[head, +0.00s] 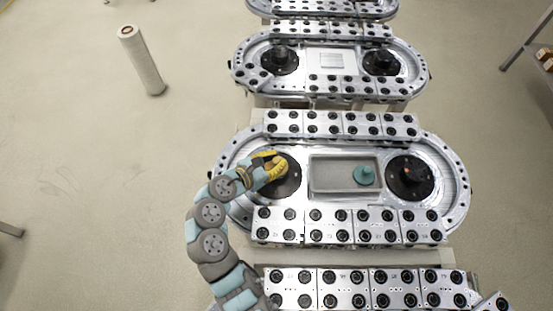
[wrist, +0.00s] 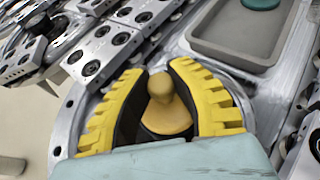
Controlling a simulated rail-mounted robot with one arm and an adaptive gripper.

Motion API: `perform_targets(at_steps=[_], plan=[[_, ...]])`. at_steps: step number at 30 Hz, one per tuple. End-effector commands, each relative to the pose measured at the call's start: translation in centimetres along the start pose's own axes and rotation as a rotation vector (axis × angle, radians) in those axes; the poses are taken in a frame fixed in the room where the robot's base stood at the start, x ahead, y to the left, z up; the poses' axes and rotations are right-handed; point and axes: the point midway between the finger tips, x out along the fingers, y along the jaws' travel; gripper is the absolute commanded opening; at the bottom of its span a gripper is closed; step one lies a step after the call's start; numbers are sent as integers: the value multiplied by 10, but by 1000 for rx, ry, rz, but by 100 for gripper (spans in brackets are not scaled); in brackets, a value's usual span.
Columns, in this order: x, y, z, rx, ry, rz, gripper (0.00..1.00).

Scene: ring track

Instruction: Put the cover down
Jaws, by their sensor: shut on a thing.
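My gripper (head: 271,167) is over the left black hub of the middle ring track. In the wrist view, the yellow-padded fingers of my gripper (wrist: 162,100) are closed around an orange-tan cover (wrist: 168,119) with a round knob on top. The black left hub (head: 290,184) lies beneath it. I cannot tell whether the cover touches the hub. In the head view my fingers largely hide the cover. A teal knobbed piece (head: 365,176) sits in the right part of a grey tray (head: 325,187); it is partly visible in the wrist view (wrist: 260,3).
The tray lies between the left hub and the right black hub (head: 409,177). Rows of metal carriers (head: 350,226) with black round fittings line the track's front and back. More ring tracks stand behind and in front. A white cylinder (head: 141,60) stands on the open floor at left.

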Motion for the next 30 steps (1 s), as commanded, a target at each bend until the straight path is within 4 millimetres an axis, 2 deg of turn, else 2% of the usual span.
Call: perform_targets(at_steps=[7, 8, 9, 10, 11, 22, 30], plan=[[0, 0, -1, -3, 0, -1, 0], [1, 0, -2, -3, 0, -1, 23], [1, 0, -2, -2, 0, 0, 34], [1, 0, -2, -2, 0, 0, 43], [1, 0, -2, -2, 0, 0, 46], [0, 0, 0, 2, 0, 0, 46], [-30, 1, 0, -3, -1, 4, 46]])
